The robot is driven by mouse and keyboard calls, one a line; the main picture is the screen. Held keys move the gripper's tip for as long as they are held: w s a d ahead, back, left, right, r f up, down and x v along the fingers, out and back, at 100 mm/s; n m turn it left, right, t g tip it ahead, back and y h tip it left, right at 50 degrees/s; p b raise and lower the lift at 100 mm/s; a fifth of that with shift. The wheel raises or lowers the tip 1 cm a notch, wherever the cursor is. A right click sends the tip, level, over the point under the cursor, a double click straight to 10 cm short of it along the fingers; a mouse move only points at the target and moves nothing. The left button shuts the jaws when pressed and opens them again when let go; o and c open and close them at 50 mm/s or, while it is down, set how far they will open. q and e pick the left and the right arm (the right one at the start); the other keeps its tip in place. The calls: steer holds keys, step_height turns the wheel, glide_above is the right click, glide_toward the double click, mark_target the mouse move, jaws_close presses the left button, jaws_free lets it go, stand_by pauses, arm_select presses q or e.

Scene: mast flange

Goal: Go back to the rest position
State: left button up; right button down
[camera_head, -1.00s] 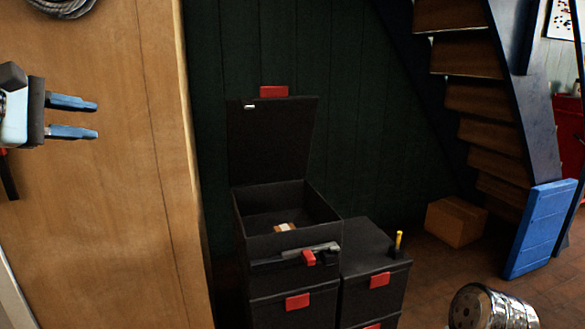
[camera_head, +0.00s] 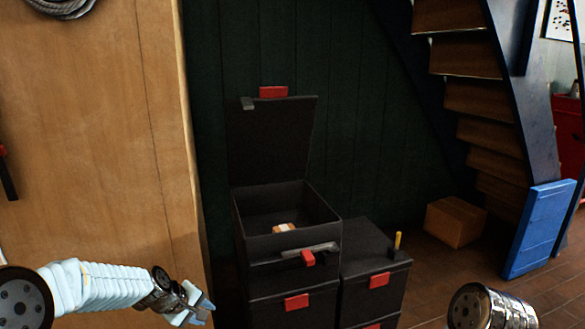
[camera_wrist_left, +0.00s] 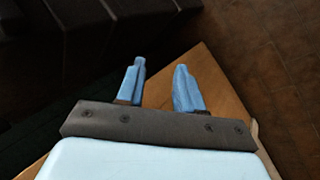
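My left gripper (camera_head: 203,303) is at the lower left of the head view, in front of the wooden panel's lower edge and left of the stacked black boxes. In the left wrist view its two blue fingers (camera_wrist_left: 160,67) stand apart with nothing between them, over a wooden surface and the dark floor. My right gripper is out of view. A metallic cylinder (camera_head: 480,308), apparently part of my right arm, shows at the bottom right.
An open black box (camera_head: 327,211), lid up, holds a small orange-white item (camera_head: 284,228). A lower black box (camera_head: 375,285) stands beside it. A wooden panel (camera_head: 100,130) fills the left. A cardboard box (camera_head: 455,222), a blue panel (camera_head: 538,230) and stairs (camera_head: 485,97) are right.

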arm_select(q)
steer(key=s+d+f+m+g, duration=0.1)
steer(key=s+d+f, duration=0.15)
steer(key=f, duration=0.35)
steer(key=s+d+f+m+g, duration=0.1)
steer(key=s+d+f, duration=0.1)
steer(key=s+f, duration=0.3)
steer(key=s+d+f+m+g, duration=0.1)
steer(key=s+d+f+m, duration=0.2)
steer(key=s+f, duration=0.3)
steer(key=s+d+f+m+g, duration=0.2)
steer(key=s+d+f, duration=0.3)
steer(key=s, duration=1)
step_height(320, 180, down, 2)
steer(key=shift+s+f+m+h, duration=0.15)
steer(key=shift+s+m+h, duration=0.25)
steer(key=shift+m, duration=0.4)
steer(key=shift+w+d, duration=0.1)
